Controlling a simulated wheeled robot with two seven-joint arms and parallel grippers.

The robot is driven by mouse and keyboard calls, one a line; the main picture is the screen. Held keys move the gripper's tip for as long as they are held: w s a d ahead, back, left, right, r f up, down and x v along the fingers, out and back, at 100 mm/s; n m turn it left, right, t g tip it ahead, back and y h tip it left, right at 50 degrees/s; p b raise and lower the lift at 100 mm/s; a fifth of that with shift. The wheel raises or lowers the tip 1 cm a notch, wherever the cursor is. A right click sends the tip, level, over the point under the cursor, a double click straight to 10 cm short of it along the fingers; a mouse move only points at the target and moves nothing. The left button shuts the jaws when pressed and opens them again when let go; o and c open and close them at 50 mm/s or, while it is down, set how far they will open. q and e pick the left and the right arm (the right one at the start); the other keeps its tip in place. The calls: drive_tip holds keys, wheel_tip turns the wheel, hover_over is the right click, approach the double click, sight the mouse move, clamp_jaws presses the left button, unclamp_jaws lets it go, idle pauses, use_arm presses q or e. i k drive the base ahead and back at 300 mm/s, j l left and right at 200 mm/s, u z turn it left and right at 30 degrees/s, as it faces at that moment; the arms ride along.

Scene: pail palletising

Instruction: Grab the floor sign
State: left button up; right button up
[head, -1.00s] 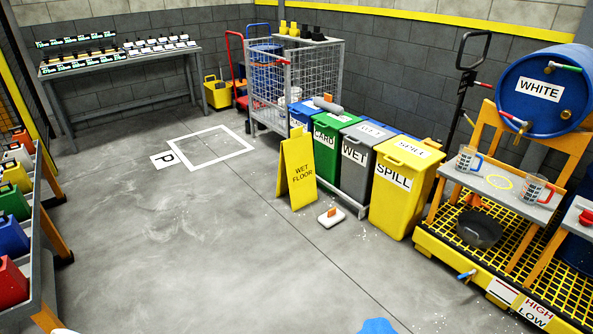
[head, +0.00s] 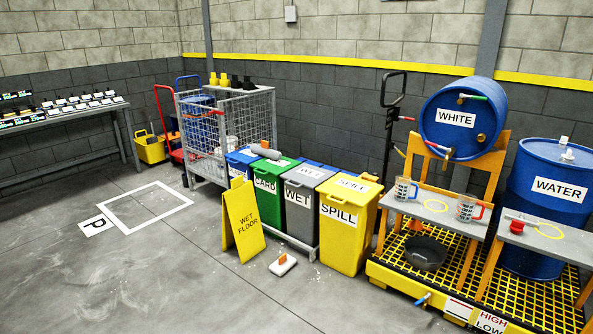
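The yellow floor sign (head: 244,220), marked WET FLOOR, stands upright as an A-frame on the grey floor near the middle of the head view. It is in front of the blue and green bins and looks free of any hold. Neither of my grippers is in the picture.
Blue, green (head: 270,192), grey (head: 303,205) and yellow (head: 346,228) bins stand behind and right of the sign. A small white block with an orange top (head: 283,265) lies on the floor nearby. A mesh cage trolley (head: 225,135) stands behind. Floor to the left is open.

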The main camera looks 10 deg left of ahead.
sight(241, 221)
drive_tip(key=i+j+u, duration=0.35)
drive_tip(key=j, duration=0.3)
drive_tip(key=i+j+u, duration=0.4)
drive_tip(key=j, duration=0.2)
drive_tip(key=i+j+u, duration=0.35)
drive_tip(key=j, duration=0.15)
